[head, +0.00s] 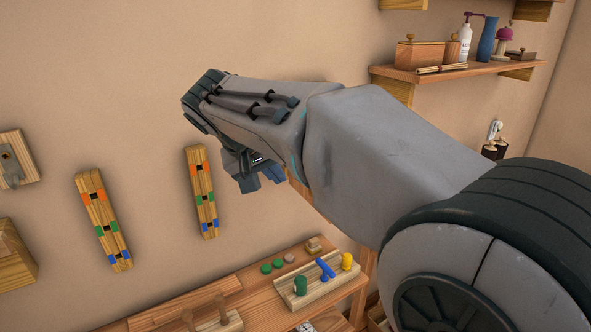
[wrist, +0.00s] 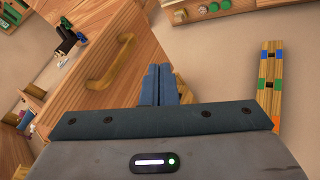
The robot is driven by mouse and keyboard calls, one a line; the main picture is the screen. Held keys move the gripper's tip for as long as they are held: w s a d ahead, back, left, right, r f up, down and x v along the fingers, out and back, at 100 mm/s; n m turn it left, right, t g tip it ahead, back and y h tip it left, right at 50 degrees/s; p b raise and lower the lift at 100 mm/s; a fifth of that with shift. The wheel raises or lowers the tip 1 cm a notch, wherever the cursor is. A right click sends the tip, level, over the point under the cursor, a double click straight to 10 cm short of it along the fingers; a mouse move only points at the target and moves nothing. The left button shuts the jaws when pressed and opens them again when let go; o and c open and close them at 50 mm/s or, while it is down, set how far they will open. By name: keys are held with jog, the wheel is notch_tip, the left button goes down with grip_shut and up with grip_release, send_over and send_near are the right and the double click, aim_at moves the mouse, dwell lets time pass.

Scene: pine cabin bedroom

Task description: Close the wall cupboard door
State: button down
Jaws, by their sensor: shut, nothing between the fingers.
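The wall cupboard door (wrist: 135,72) is a pale wooden panel with a curved wooden handle (wrist: 110,62), seen tilted in the wrist view. In the head view my arm hides most or all of the cupboard; only a thin wooden sliver (head: 299,191) shows below the arm. How far the door stands open cannot be told. My gripper (wrist: 160,72) has its two blue fingers together and empty. The fingertips overlap the door's right edge in the wrist view, right of the handle; contact is unclear. The gripper (head: 260,176) also shows in the head view, under the wrist, before the wall.
Two wooden strips with coloured marks (head: 104,222) (head: 203,192) hang on the wall, left of my gripper. A workbench (head: 262,306) with pegs and blocks stands below. A shelf (head: 458,71) with a bottle, vase and boxes is at the upper right.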

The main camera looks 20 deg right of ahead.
jog(key=d, duration=0.1)
jog(key=d+p, duration=0.1)
jog(key=d, duration=0.1)
jog(key=d+f, duration=0.1)
jog(key=shift+w+d, duration=0.3)
jog(key=shift+w, duration=0.05)
